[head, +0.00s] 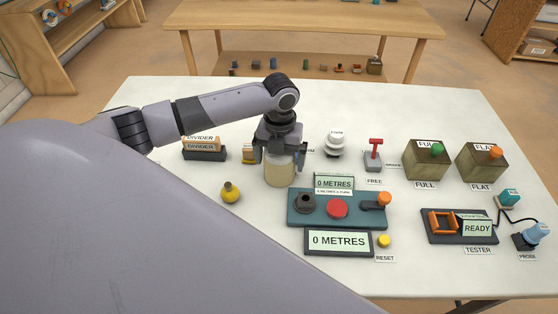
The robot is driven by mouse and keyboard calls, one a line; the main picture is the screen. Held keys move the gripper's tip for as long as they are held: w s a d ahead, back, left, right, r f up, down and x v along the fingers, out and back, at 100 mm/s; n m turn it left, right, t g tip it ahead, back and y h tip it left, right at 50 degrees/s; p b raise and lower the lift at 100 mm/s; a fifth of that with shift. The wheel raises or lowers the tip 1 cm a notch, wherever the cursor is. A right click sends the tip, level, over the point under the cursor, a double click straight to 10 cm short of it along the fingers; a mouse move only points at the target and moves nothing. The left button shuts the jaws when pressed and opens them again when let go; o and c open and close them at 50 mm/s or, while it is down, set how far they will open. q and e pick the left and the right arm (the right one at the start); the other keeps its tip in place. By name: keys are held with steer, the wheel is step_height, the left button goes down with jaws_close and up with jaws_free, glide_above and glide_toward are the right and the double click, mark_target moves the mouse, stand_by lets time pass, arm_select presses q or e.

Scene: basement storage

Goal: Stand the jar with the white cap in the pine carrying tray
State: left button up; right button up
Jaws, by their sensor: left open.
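A cream, jar-like cylinder (280,172) stands upright on the white table, left of the middle. My left gripper (280,154) points down over it, with the fingers around its upper part. The gripper is open, and it hides the top of the cylinder, so I cannot see a cap or its colour. I cannot make out the pine carrying tray in this view. My left arm covers the left and near-left part of the table. My right gripper is not in view.
Close by on the white table (310,92) are a yellow bulb-shaped thing (231,192), a teal counter unit (337,207), a divider holder (204,153) and a white knobbed thing (335,144). Boxes and a tester (459,227) stand at right. The table's far strip is clear.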

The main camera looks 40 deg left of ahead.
arm_select(q)
steer(key=shift+f, duration=0.95)
steer(key=shift+r, duration=0.1)
steer(key=c, duration=1.2)
